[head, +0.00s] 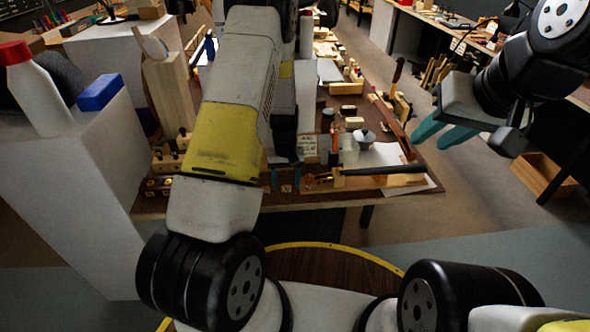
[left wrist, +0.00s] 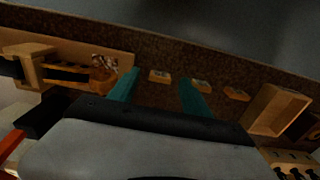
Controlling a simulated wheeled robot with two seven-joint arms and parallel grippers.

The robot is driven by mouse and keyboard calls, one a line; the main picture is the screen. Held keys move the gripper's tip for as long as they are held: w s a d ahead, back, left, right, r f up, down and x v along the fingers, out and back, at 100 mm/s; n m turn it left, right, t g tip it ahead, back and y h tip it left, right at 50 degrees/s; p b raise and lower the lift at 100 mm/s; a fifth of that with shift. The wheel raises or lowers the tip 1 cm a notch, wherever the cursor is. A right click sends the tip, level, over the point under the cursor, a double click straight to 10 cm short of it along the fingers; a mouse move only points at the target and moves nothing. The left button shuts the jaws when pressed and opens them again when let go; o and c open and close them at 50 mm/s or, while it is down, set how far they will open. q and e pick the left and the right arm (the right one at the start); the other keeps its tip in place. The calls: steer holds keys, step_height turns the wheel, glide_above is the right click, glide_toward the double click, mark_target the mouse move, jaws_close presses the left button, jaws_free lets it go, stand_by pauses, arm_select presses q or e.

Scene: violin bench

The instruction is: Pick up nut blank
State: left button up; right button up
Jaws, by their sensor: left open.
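Small light wooden pieces, which look like nut blanks, lie in a row near the table edge in the left wrist view. One piece (left wrist: 160,75) is in line with the gap between my left gripper's fingers, the second piece (left wrist: 200,85) is by the right finger's tip, and the third piece (left wrist: 237,94) is further right. My left gripper (head: 285,180) is open and empty, low over the table's front edge; its teal fingers also show in the left wrist view (left wrist: 157,90). I cannot tell its exact height. My right gripper (head: 438,135) is open and empty, off the table's right side.
A violin neck with a scroll (left wrist: 103,76) lies in a wooden holder just left of my left fingers. An open wooden box (left wrist: 276,110) stands to their right. A white bottle with a red cap (head: 35,90) and a blue box (head: 99,92) stand on a white pedestal at left.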

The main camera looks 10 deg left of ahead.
arm_select(q)
steer(key=shift+f, duration=0.65)
jaws_close()
steer(key=shift+r, duration=0.1)
